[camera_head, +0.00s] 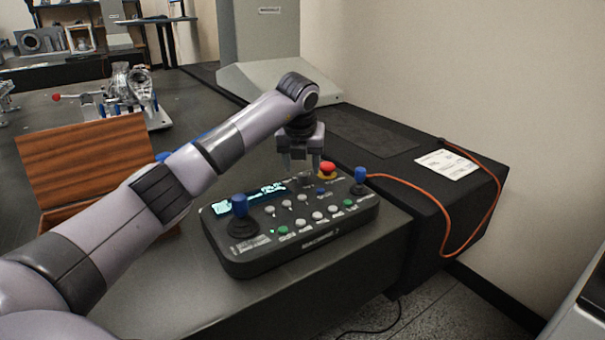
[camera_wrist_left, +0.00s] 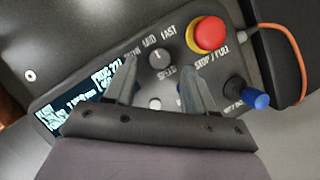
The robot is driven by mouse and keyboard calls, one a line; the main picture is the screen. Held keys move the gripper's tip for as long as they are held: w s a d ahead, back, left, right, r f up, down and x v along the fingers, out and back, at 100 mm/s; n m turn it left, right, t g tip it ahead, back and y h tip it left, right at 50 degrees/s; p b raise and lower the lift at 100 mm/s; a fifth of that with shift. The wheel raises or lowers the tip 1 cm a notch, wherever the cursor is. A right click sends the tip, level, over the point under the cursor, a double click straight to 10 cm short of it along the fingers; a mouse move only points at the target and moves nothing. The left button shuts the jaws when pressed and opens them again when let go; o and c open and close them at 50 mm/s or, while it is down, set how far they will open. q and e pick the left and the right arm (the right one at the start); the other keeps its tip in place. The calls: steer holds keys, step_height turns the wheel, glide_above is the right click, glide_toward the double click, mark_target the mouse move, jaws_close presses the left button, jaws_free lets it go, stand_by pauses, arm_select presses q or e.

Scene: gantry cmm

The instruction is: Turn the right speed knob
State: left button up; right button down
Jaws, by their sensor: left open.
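The control box (camera_head: 310,244) lies on the dark table with a lit display, several buttons and two blue-topped joysticks. The speed knob (camera_wrist_left: 160,58) is a small dark round knob with a pale pointer mark, under the words SLOW, MID and FAST in the left wrist view. My left gripper (camera_head: 301,168) points down over the box's far side. In the left wrist view its open fingers (camera_wrist_left: 158,64) stand on either side of the knob, with a gap to each. I cannot tell how far above the panel the tips are. The fingers largely hide the knob in the head view.
A red stop button (camera_head: 327,168) sits right beside the gripper. The right blue joystick (camera_head: 360,177) and left one (camera_head: 239,208) stand up from the box. An orange cable (camera_head: 435,195) runs off right. A wooden box (camera_head: 82,160) stands behind my left arm.

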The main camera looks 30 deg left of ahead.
mark_target(303, 175)
arm_select(q)
steer(key=shift+x, duration=1.25)
steer(key=shift+w+f, duration=0.1)
steer(key=shift+f, duration=0.25)
jaws_close()
arm_select(e)
steer(key=shift+w+a+r, duration=0.2)
steer(key=shift+a+r, duration=0.05)
